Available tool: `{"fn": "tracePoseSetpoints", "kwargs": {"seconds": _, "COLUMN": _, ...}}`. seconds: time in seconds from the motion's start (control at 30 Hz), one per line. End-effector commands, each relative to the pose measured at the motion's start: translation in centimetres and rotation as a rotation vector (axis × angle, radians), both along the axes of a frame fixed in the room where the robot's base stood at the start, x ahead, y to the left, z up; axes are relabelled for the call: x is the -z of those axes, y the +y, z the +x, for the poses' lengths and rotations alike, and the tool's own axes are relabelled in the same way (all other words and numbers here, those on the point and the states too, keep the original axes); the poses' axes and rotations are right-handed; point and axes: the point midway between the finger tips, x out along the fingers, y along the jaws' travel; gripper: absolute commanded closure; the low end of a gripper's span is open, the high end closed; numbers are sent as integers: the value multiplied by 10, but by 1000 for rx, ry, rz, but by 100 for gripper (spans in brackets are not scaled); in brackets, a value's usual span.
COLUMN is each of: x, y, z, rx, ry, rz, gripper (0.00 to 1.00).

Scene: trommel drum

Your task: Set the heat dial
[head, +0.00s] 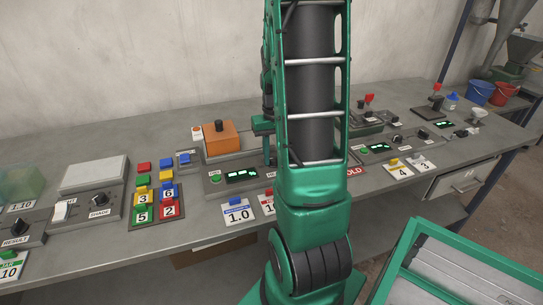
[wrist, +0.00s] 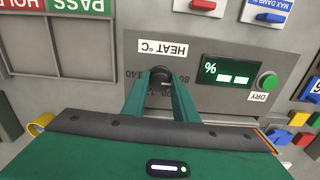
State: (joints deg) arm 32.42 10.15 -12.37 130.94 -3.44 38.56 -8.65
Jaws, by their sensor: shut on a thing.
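The heat dial (wrist: 161,76) is a black knob on a grey panel in the wrist view, upside down there, beside the white "HEAT °C" label (wrist: 167,48). Scale numbers such as 140 and 80 show around it; others are partly covered. My gripper (wrist: 161,82) has its two green fingers shut on the knob, one on each side. The knob's pointer is hidden, so its setting cannot be read. In the head view my arm hides the dial.
Next to the dial are a lit display with a % sign (wrist: 228,72) and a green DRY button (wrist: 267,82). In the head view, an orange box (head: 221,138) stands behind this panel, and coloured numbered blocks (head: 143,198) lie to the left. PASS and HOLD signs (wrist: 80,8) are nearby.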

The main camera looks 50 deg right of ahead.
Motion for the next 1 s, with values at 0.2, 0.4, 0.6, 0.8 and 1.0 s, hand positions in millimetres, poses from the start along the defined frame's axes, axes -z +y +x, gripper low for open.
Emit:
{"fn": "tracePoseSetpoints", "kwargs": {"seconds": 0.2, "x": 0, "y": 0, "z": 0, "rx": -48, "ry": 0, "rz": 0, "gripper": 96}}
{"fn": "tracePoseSetpoints", "kwargs": {"seconds": 0.4, "x": 0, "y": 0, "z": 0, "rx": -58, "ry": -1, "rz": 1, "gripper": 96}}
{"fn": "tracePoseSetpoints", "kwargs": {"seconds": 0.6, "x": 0, "y": 0, "z": 0, "rx": -57, "ry": -1, "rz": 1, "gripper": 96}}
{"fn": "tracePoseSetpoints", "kwargs": {"seconds": 0.8, "x": 0, "y": 0, "z": 0, "rx": -56, "ry": 0, "rz": 0, "gripper": 55}}
{"fn": "tracePoseSetpoints", "kwargs": {"seconds": 1.0, "x": 0, "y": 0, "z": 0, "rx": -55, "ry": 0, "rz": 0, "gripper": 55}}
